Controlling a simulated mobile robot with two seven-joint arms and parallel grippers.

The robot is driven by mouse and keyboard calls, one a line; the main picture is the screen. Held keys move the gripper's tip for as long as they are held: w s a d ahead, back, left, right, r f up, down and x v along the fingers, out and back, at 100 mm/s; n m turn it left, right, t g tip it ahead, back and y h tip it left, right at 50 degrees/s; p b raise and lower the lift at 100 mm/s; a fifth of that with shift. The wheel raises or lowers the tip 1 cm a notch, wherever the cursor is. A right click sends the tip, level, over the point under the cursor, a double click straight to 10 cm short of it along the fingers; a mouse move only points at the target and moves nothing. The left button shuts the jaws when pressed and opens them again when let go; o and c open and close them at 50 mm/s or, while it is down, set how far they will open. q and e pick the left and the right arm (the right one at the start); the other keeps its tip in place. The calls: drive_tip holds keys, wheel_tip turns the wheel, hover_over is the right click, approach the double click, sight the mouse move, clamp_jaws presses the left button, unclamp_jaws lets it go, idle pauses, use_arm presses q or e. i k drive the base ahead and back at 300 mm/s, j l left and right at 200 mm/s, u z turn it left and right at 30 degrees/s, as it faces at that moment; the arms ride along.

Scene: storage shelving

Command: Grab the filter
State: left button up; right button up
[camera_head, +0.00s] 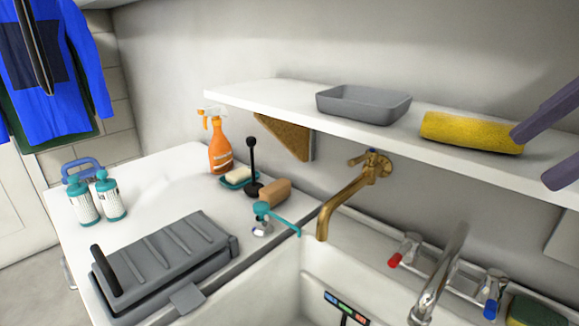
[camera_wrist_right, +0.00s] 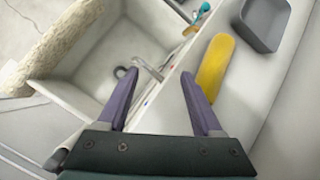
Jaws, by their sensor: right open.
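A yellow, rough-surfaced, elongated roll (camera_head: 472,132), the likeliest match for the filter, lies on the white wall shelf. It also shows in the wrist view (camera_wrist_right: 214,68), just right of my right gripper's fingers. My right gripper (camera_head: 532,158) comes in from the right with two purple fingers spread and nothing between them. In the head view its upper finger overlaps the roll's right end; I cannot tell whether they touch. The open fingers also show in the wrist view (camera_wrist_right: 160,75). My left gripper is not in view.
A grey tray (camera_head: 363,104) stands on the shelf (camera_head: 270,95) left of the roll. Below are a brass spout (camera_head: 345,200), taps and a sink (camera_head: 250,290). An orange spray bottle (camera_head: 220,148) stands on the counter. A beige fuzzy roll (camera_wrist_right: 55,45) shows at left in the wrist view.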

sight(80, 194)
drive_tip(key=u, duration=0.4)
drive_tip(key=i+l+u, duration=0.1)
drive_tip(key=u, duration=0.35)
drive_tip(key=i+u, duration=0.1)
drive_tip(key=u, duration=0.3)
